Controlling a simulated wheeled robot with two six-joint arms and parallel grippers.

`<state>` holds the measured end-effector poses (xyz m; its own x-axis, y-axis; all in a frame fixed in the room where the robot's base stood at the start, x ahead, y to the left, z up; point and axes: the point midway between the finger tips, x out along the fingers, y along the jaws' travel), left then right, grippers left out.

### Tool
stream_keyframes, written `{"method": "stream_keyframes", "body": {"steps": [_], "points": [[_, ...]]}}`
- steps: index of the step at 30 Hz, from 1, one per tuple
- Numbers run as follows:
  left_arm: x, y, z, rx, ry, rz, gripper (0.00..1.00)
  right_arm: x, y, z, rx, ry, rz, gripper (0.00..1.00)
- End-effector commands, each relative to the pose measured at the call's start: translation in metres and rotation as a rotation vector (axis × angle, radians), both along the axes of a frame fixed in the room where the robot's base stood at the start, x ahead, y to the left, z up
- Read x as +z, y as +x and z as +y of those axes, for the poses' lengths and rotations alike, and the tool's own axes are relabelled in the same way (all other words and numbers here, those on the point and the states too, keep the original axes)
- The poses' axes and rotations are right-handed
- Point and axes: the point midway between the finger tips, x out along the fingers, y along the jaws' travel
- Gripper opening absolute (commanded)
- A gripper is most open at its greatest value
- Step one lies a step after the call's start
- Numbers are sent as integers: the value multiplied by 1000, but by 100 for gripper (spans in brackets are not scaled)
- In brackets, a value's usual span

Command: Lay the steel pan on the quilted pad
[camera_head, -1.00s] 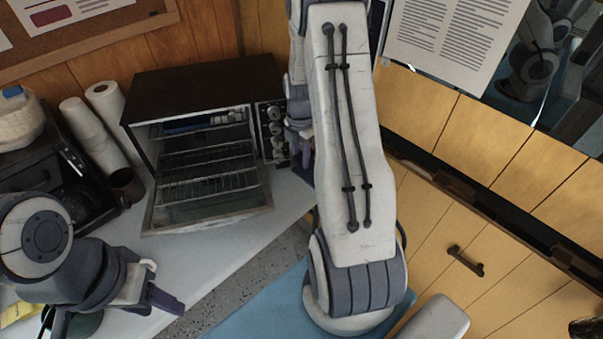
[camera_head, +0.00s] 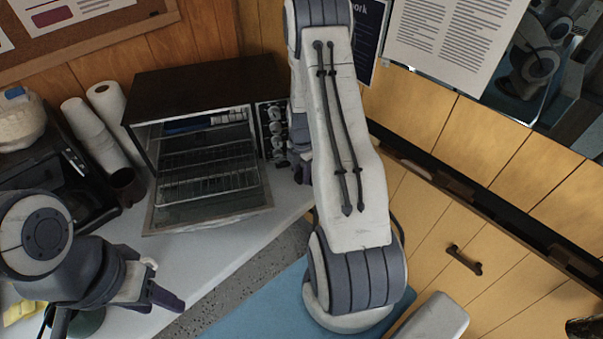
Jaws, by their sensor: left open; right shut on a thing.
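I cannot make out the steel pan or the quilted pad in the head view. My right arm crosses the middle of the picture, and its gripper (camera_head: 301,166) is mostly hidden behind the arm, beside the right front of the toaster oven (camera_head: 205,88). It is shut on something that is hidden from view. My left gripper (camera_head: 163,296) is open and empty over the front part of the white counter, at the lower left. The oven door is down, and wire racks (camera_head: 205,182) show inside with no pan visible on them.
A brown mug (camera_head: 127,188) and white paper rolls (camera_head: 107,106) stand left of the oven. A dark machine (camera_head: 92,190) is at the far left. The counter (camera_head: 215,247) is bare in front of the oven. Drawers with a handle (camera_head: 464,261) lie to the right.

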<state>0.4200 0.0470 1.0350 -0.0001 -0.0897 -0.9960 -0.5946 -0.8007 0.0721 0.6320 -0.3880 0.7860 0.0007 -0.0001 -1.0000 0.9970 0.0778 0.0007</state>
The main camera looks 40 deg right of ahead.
Motion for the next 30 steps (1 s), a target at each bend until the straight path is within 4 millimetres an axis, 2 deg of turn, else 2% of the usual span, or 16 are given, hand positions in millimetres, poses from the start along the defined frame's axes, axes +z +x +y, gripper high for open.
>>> {"method": "stream_keyframes", "body": {"steps": [1,2,3,4,12,17,20,30], "points": [[-2,0,0,0,0,0,50,-3,0,0,0,0,0,0],[-2,0,0,0,0,0,50,-2,0,0,0,0,0,44],[-1,0,0,0,0,0,50,-2,0,0,0,0,0,60],[-1,0,0,0,0,0,50,-2,0,0,0,0,0,67],[-1,0,0,0,0,0,50,-1,0,0,0,0,0,67],[0,0,0,0,0,0,50,8,1,0,0,-1,-2,67],[-2,0,0,0,0,0,50,24,1,0,0,-2,-3,67],[-7,0,0,0,0,0,50,95,1,-1,0,-3,-4,67]]}}
